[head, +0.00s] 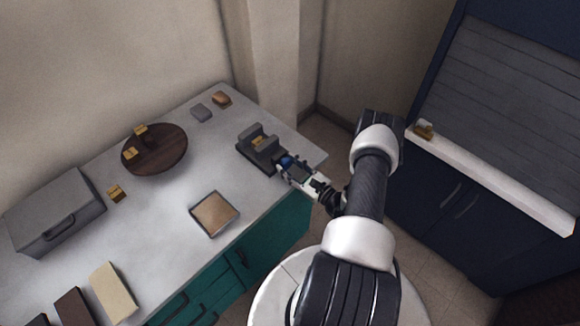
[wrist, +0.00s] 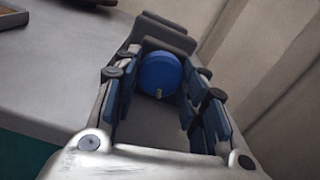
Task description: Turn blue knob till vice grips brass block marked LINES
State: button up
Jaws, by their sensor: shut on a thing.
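The grey vice (head: 258,150) stands near the right end of the white worktop. A brass block (head: 259,141) sits between its jaws; I cannot read any marking on it, nor tell whether the jaws touch it. The blue knob (head: 286,161) is on the vice's near right end. In the wrist view the round blue knob (wrist: 160,74) lies between my fingers. My gripper (head: 284,165) is shut on the knob, with one finger at each side; it also fills the wrist view (wrist: 158,85).
A round dark wooden board (head: 172,160) holds brass blocks. Another brass block (head: 116,193) lies on the worktop, and one (head: 424,130) on the cabinet ledge. A wood-topped square tray (head: 214,216) and a grey lidded box (head: 75,222) stand left. Two small blocks lie behind the vice.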

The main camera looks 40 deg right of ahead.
jog(key=shift+m, duration=0.4)
jog(key=m+b, duration=0.2)
jog(key=m, duration=0.2)
jog(key=shift+f+m, duration=0.1)
jog(key=shift+m, duration=0.3)
jog(key=m+b, duration=0.2)
jog(key=m, duration=0.4)
jog(key=shift+a, duration=0.1)
jog(key=shift+m, duration=0.3)
jog(key=o, duration=1.1)
jog(key=shift+c, duration=0.2)
